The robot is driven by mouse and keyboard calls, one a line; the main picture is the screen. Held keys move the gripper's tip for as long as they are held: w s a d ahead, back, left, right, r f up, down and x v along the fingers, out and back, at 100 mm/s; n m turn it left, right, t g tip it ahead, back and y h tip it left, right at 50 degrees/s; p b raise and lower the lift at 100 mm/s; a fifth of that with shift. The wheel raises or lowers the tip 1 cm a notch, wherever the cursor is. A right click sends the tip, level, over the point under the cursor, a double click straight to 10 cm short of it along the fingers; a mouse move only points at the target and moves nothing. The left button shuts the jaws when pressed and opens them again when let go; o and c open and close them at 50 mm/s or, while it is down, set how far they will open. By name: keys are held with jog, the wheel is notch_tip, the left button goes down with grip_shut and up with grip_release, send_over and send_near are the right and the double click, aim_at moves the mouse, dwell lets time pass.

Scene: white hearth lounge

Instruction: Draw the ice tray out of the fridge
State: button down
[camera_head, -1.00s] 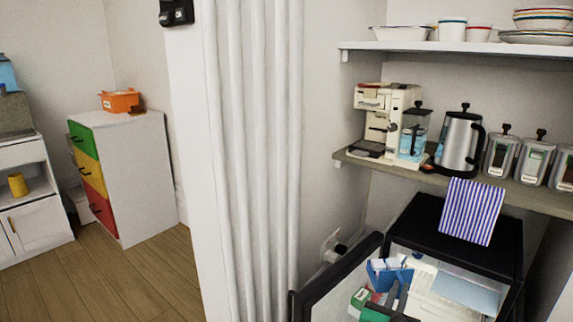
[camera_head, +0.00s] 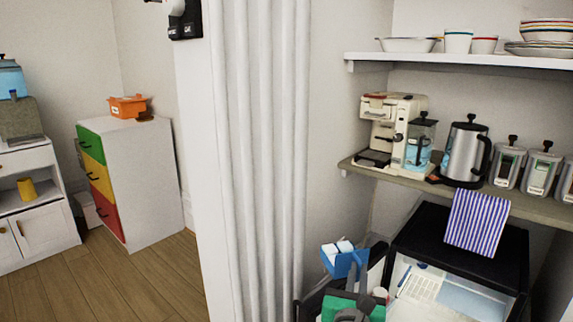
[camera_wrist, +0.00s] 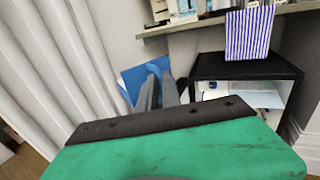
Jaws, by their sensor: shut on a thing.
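My gripper (camera_head: 352,268) is shut on the blue ice tray (camera_head: 332,264), which holds white cubes. The tray is tilted and stands clear of the fridge, to the left of its opening. In the wrist view, the grey fingers (camera_wrist: 157,86) grip the tray (camera_wrist: 133,80), hiding part of it. The small black fridge (camera_head: 428,226) is open, with its bright interior facing me; it also shows in the wrist view (camera_wrist: 243,65). Its dark door, swung out to the left, is partly hidden behind my gripper.
Above, a shelf (camera_head: 520,203) holds a coffee machine (camera_head: 390,130), a kettle (camera_head: 463,152) and canisters. A white ribbed wall (camera_head: 262,160) stands close left. The wooden floor (camera_head: 150,285) farther left is clear.

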notch_tip(320, 180, up, 20)
jog(key=w+p, duration=0.2)
jog(key=p, duration=2.8)
jog(key=shift+w+f+p, duration=0.2)
jog(key=shift+w+p, duration=0.05)
jog(key=shift+p, duration=0.15)
jog(key=shift+f, duration=0.2)
jog(key=shift+r, duration=0.1)
